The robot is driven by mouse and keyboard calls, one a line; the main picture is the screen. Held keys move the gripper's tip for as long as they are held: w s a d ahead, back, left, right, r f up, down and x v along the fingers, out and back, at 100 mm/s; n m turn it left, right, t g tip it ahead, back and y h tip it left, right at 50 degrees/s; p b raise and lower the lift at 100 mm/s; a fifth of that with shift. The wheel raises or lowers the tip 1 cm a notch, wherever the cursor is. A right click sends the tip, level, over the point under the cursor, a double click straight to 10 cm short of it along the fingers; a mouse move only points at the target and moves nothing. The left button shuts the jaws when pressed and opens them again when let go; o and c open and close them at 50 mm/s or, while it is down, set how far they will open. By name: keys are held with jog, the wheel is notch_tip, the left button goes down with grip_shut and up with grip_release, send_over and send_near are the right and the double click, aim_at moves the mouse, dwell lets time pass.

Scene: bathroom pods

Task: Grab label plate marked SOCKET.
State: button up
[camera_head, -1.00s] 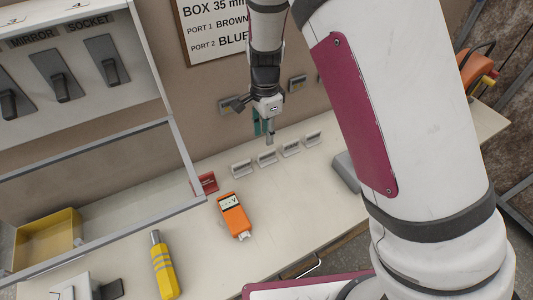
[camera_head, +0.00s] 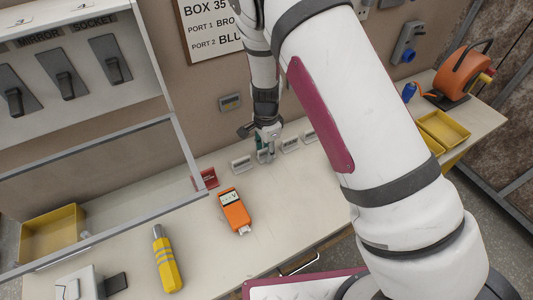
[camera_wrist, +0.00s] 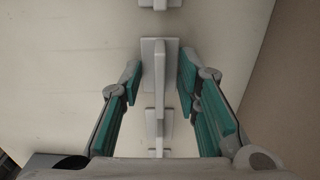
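Several small pale label plates stand in a row on the worktop, including one at the left (camera_head: 241,163) and one further right (camera_head: 290,145). Their lettering is too small to read, so I cannot tell which is marked SOCKET. My gripper (camera_head: 265,154) is low over the row, at the second plate from the left, which it partly hides. In the wrist view my gripper (camera_wrist: 159,78) is open, with a green-padded finger on each side of one upright plate (camera_wrist: 160,62). Gaps show between that plate and both fingers. More plates lie in line above and below it.
An orange tester (camera_head: 235,211), a red card (camera_head: 206,178) and a yellow tool (camera_head: 166,260) lie left of the row. A framed cabinet with switches (camera_head: 110,58) stands at the left. Yellow trays (camera_head: 442,130) and an orange reel (camera_head: 463,75) are at the right.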

grip_shut()
jog(key=shift+r, duration=0.15)
